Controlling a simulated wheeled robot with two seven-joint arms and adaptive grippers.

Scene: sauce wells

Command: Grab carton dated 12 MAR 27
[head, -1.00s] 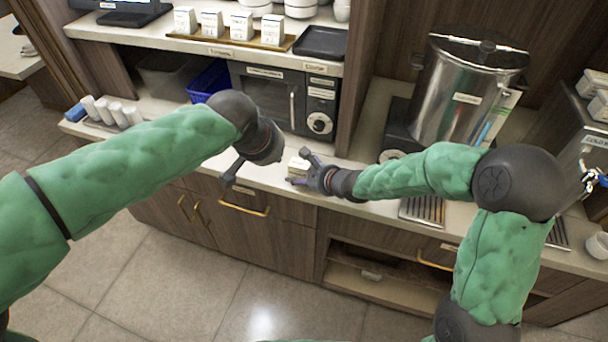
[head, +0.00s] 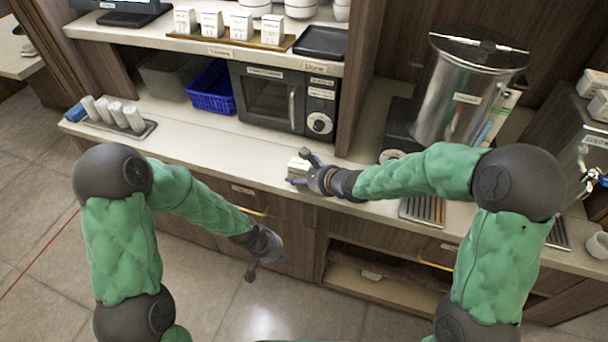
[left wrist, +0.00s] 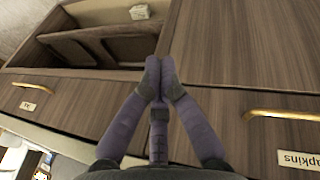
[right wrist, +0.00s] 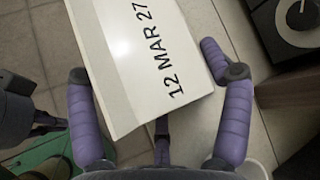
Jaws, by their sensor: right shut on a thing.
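The white carton dated 12 MAR 27 (right wrist: 140,55) fills the upper middle of the right wrist view, its printed face toward the camera. My right gripper (right wrist: 150,80) is shut on it, with a finger at each side. In the head view the carton (head: 297,165) is small at the counter's front edge, partly covered by my right gripper (head: 303,170). I cannot tell whether it touches the counter. My left gripper (head: 256,268) is low, in front of the cabinets. In the left wrist view its fingertips (left wrist: 160,78) meet with nothing between them.
Several similar cartons (head: 240,26) stand on a wooden tray (head: 205,40) on the upper shelf, beside a dark tray (head: 321,42). A steel urn (head: 465,85) stands right.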

